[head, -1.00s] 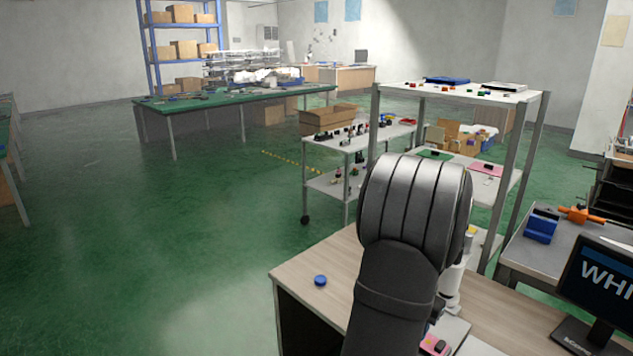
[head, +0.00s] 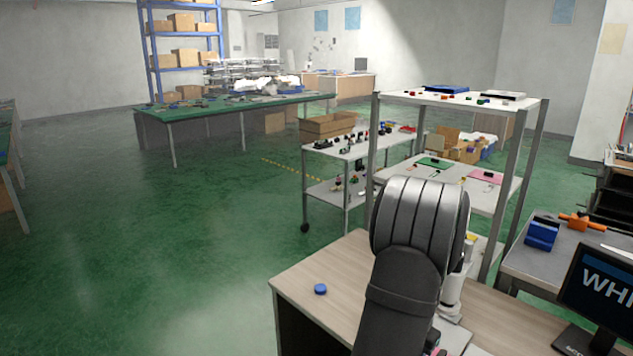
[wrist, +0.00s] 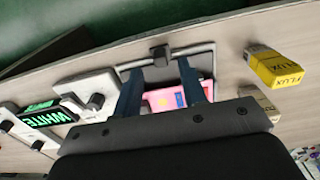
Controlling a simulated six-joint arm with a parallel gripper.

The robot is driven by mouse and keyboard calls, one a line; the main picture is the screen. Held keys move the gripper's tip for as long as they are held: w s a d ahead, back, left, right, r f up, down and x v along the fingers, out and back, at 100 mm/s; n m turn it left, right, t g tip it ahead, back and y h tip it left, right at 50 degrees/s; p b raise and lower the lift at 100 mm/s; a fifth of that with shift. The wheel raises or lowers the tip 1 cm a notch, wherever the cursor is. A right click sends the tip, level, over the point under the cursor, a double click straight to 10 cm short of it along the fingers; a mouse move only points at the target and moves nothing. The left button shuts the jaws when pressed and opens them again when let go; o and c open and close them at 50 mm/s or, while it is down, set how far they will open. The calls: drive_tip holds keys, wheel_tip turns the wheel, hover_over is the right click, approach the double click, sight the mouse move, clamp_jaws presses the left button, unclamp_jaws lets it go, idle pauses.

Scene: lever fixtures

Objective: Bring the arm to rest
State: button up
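My arm rises at the front right of the head view, its rounded grey joint and dark link covering part of the wooden desk (head: 330,262). My gripper is hidden there. In the wrist view my gripper (wrist: 158,70) is open, with its two dark blue fingers apart and nothing held between them. Beyond and below the fingers are a grey plate with a black knob (wrist: 160,54) and a pink fixture (wrist: 163,99). A white plate with a black knob (wrist: 95,101) lies to the left. Whether the fingers touch any fixture cannot be told.
A yellow FLUX box (wrist: 273,66) stands at the right in the wrist view, and a small WHITE display (wrist: 45,114) at the left. In the head view a blue disc (head: 320,289) lies on the desk. A tall shelf (head: 460,97) and monitor (head: 598,287) stand to the right.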

wheel_tip(320, 180, down, 3)
drive_tip(key=shift+f, duration=0.2)
drive_tip(key=shift+w+d+f, duration=0.35)
drive_tip(key=shift+w+d, duration=0.85)
drive_tip(key=shift+w, duration=0.05)
